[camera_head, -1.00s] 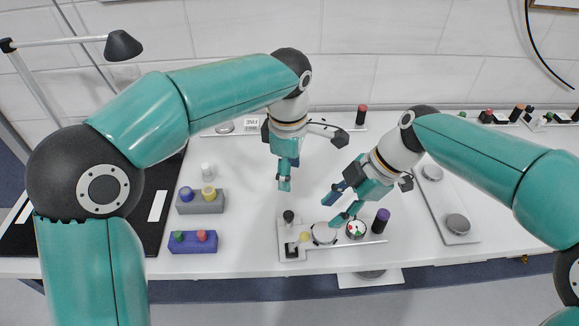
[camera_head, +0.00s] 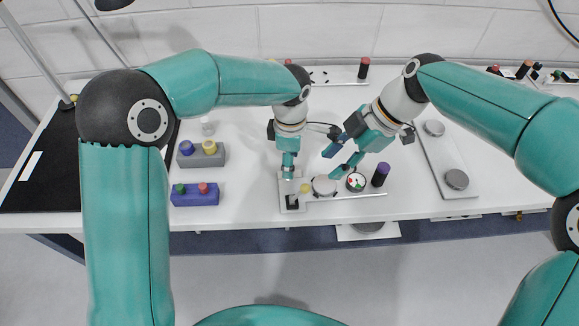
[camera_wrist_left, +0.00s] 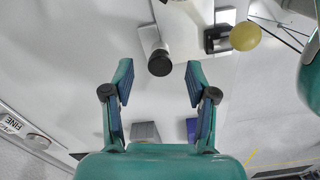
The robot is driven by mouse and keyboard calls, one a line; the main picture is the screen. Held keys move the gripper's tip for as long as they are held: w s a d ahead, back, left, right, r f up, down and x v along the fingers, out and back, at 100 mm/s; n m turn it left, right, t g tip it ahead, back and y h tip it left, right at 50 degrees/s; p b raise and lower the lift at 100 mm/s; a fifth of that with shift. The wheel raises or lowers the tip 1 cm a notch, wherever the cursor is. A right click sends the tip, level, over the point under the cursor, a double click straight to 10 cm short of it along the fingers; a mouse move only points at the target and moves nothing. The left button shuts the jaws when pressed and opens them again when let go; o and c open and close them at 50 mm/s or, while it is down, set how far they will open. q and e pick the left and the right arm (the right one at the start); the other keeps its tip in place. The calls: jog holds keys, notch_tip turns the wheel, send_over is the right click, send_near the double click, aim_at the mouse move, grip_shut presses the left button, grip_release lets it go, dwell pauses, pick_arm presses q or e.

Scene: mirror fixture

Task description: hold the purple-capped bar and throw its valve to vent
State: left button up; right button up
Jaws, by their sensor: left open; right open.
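The purple-capped post (camera_head: 380,174) stands at the right end of the front fixture plate (camera_head: 350,196). On that plate are a round dial (camera_head: 356,182), a pale disc (camera_head: 324,185) and a yellow knob (camera_head: 305,188), also in the left wrist view (camera_wrist_left: 245,37). A black-capped post (camera_wrist_left: 158,62) shows between and beyond my left fingertips; my left gripper hides it in the head view. My left gripper (camera_head: 288,173) is open and empty, just above the plate's left end. My right gripper (camera_head: 334,162) is open and empty, above and left of the dial.
A grey block (camera_head: 203,160) and a blue block (camera_head: 195,198), each with coloured knobs, stand at the left beside a black mat (camera_head: 45,165). A red-capped post (camera_head: 363,68) stands at the back. A plate with grey discs (camera_head: 449,160) lies at the right.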

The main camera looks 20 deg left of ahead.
pick_arm(q)
jog(key=shift+f, duration=1.75)
grip_shut()
